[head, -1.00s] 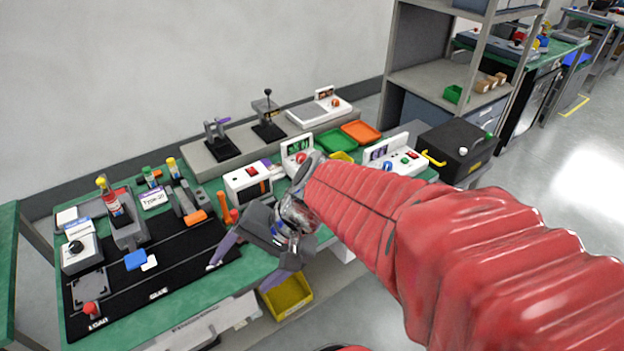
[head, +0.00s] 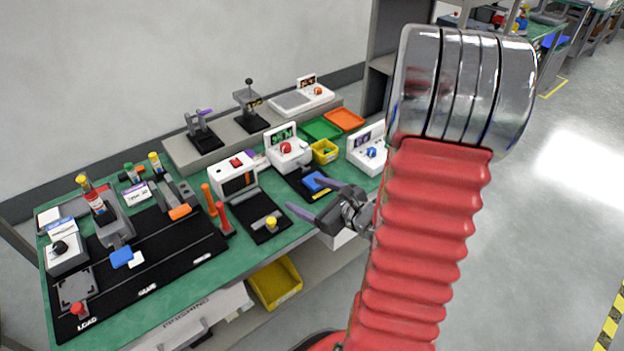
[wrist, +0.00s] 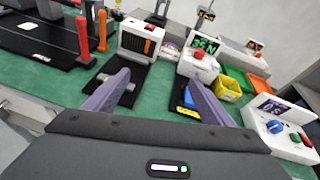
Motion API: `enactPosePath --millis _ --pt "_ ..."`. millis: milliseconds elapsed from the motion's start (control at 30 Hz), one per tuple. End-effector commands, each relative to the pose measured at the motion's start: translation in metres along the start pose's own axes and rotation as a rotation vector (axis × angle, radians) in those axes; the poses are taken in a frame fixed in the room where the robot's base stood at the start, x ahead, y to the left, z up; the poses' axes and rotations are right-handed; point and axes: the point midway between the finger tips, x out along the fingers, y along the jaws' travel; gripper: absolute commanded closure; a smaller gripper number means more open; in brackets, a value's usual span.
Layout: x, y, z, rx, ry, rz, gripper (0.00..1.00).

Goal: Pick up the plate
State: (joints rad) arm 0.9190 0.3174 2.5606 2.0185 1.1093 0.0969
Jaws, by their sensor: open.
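My gripper (head: 306,194) is open and empty above the front edge of the green bench, with its two purple fingers spread. In the wrist view my gripper (wrist: 158,77) has bare green bench between its fingers. I cannot tell for certain which thing is the plate. A flat grey rectangular piece (head: 75,287) lies at the LOAD end of the black mat, far left of my gripper. A blue block (head: 121,257) and a small white piece (head: 136,259) lie nearby. Another blue piece (head: 314,183) is on a black pad beyond my fingers, partly hidden in the wrist view.
A white tester box (head: 237,177), a display unit with a red button (head: 288,150) and a yellow bin (head: 324,152) stand behind my gripper. A larger yellow bin (head: 275,283) sits below the bench. Open floor is at right.

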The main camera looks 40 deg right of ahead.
Motion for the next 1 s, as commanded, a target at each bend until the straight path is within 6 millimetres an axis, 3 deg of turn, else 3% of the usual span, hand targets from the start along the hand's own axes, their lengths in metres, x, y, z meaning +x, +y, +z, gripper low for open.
enactPosePath --millis 33,133,300,667,1000 --pt "-0.005 -0.017 -0.017 0.067 0.012 -0.063 0.24" --pt "-0.015 -0.046 -0.043 0.167 0.025 -0.171 0.24" --pt "-0.025 -0.068 -0.065 0.247 0.036 -0.262 0.24" --pt "-0.026 -0.070 -0.066 0.252 0.036 -0.269 0.24" --pt "-0.012 -0.063 -0.066 0.245 0.034 -0.252 0.24"
